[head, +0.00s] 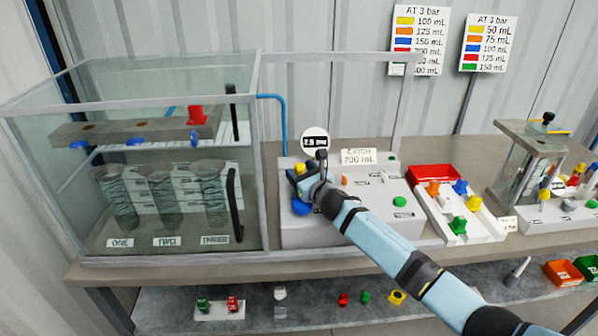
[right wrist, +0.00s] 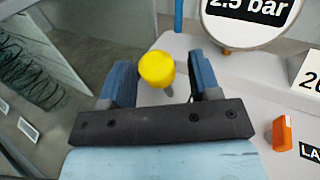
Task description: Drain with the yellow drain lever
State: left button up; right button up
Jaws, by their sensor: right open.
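A yellow round knob on a thin stem, which looks like the yellow drain lever (right wrist: 157,69), stands on the white console (head: 385,225). In the head view the knob (head: 299,168) shows just past my right gripper (head: 296,180). In the right wrist view my right gripper (right wrist: 163,76) is open, with one blue finger on each side of the knob. There is a gap between the knob and each finger, so it is not gripped. My left gripper is in neither view.
A round 2.5 bar gauge (head: 315,141) and a "CATCH 200 mL" sign (head: 359,157) stand behind the knob. A glass case with three cylinders (head: 163,200) is on the left. A blue knob (head: 300,206) is close below my gripper. An orange piece (right wrist: 282,132) is to the right.

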jog(key=shift+w+a, duration=0.25)
jog(key=shift+w, duration=0.25)
